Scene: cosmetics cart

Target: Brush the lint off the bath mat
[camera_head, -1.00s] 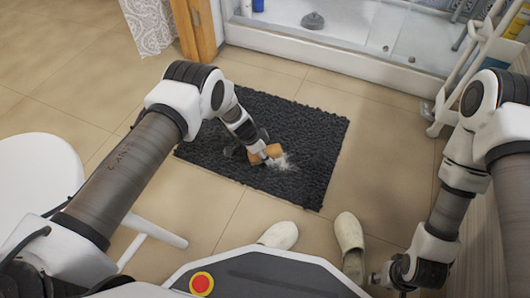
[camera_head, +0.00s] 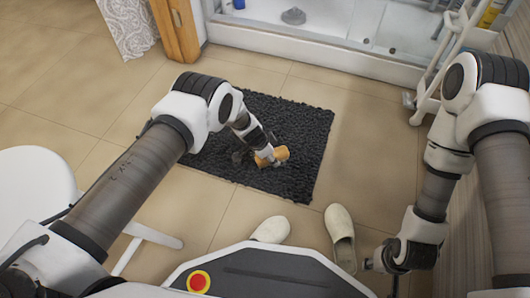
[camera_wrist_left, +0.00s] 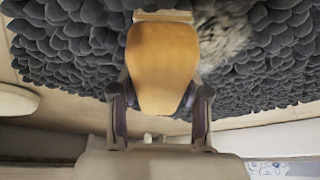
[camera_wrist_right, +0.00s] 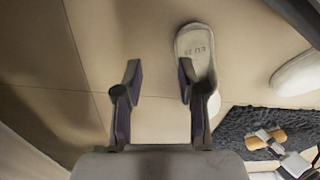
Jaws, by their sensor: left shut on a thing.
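The dark grey, shaggy bath mat (camera_head: 300,130) lies flat on the tiled floor. My left gripper (camera_head: 258,151) is over its middle, shut on a brush with an orange-brown wooden body (camera_head: 277,156). In the left wrist view the brush (camera_wrist_left: 162,65) sits between both fingers, low over the mat (camera_wrist_left: 75,50); its bristles are hidden. A patch of whitish lint (camera_wrist_left: 225,35) lies on the mat beside the brush; in the head view it is mostly hidden. My right gripper (camera_wrist_right: 157,85) is open and empty above the floor near a slipper.
Two cream slippers (camera_head: 341,232) (camera_head: 270,229) lie on the floor in front of the mat. A white stool (camera_head: 35,185) stands at left. A shower tray (camera_head: 270,36) and a white rack (camera_head: 440,70) bound the back and right. Floor right of the mat is clear.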

